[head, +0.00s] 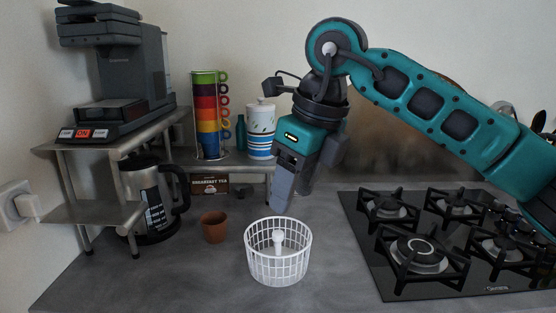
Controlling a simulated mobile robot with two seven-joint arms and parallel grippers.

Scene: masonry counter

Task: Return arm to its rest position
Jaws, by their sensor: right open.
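My right arm comes in from the right in the head view, over the gas hob. Its teal and grey gripper (284,208) points down, open, with nothing visible between its fingers. The fingertips are above and behind the white slotted basket (278,270), apart from it as far as I can see. The fingers overlap closely in this view, so the gap between them hardly shows. My left gripper is not in view.
A small terracotta pot (214,227) stands left of the basket. A gas hob (423,245) fills the right. At the left are a kettle-like jug (152,200) and a coffee machine (115,65) on a metal shelf (85,212). Stacked colourful cups (205,115) and a canister (261,130) stand behind.

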